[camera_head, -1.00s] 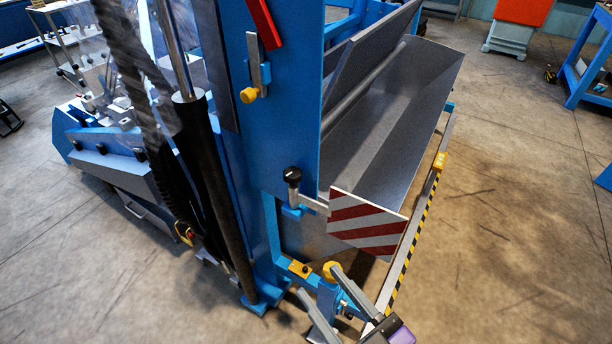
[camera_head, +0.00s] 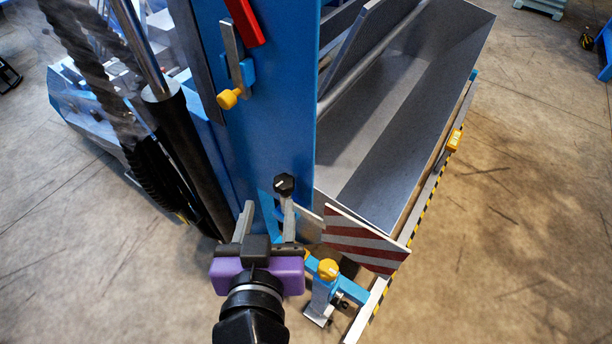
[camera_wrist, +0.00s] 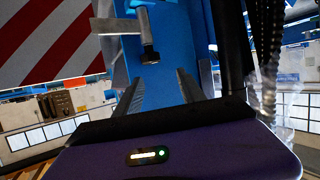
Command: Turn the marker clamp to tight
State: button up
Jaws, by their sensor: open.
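The marker clamp has a black knob with a white line on top (camera_head: 284,185), on a grey stem at the side of the blue post. A grey arm runs from it to the red-and-white striped marker board (camera_head: 362,240). My gripper (camera_head: 267,206) is open and empty, just left of and nearer than the knob in the head view. In the wrist view the black knob (camera_wrist: 150,57) shows beyond and roughly between the fingertips (camera_wrist: 158,76), apart from them. The striped board (camera_wrist: 50,40) fills that view's upper left.
A yellow knob (camera_head: 328,269) on a blue bracket stands right of my gripper. Another yellow knob (camera_head: 228,98) and a red handle (camera_head: 245,20) sit on the blue post (camera_head: 290,90). Black hoses (camera_head: 140,150) hang at left. A grey trough (camera_head: 400,110) lies behind the board.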

aim_at(282, 191)
jog(key=shift+m+g+h, duration=0.3)
jog(key=shift+m, duration=0.2)
jog(key=x, duration=0.5)
jog(key=d+f+p+x, duration=0.1)
jog(key=x, duration=0.2)
jog(key=shift+s+d, duration=0.1)
jog(key=shift+s, duration=0.15)
jog(key=shift+r, duration=0.1)
jog(key=shift+c, duration=0.2)
grip_shut()
